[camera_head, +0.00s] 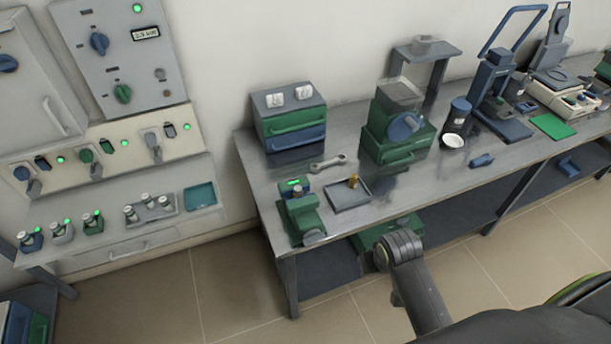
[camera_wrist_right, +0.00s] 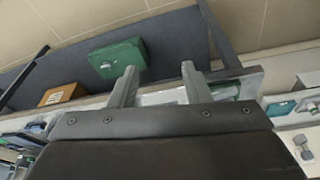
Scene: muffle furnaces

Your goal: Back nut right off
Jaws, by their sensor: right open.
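In the head view a small brass-coloured piece (camera_head: 353,181), perhaps the nut, stands on a shallow grey tray (camera_head: 345,201) on the metal bench. A grey spanner (camera_head: 328,163) lies behind the tray. A green clamp-like device (camera_head: 301,214) sits at the bench's front left corner; any thread on it is too small to make out. My right arm reaches in from the lower right, in front of the bench. In the right wrist view my right gripper (camera_wrist_right: 160,86) is open, with nothing between its two fingers. My left gripper is not in view.
A green and blue drawer box (camera_head: 290,125) and a green machine (camera_head: 397,125) stand behind the tray. A green box (camera_wrist_right: 118,60) is on the lower shelf. A control panel (camera_head: 125,50) is at left. Floor in front is clear.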

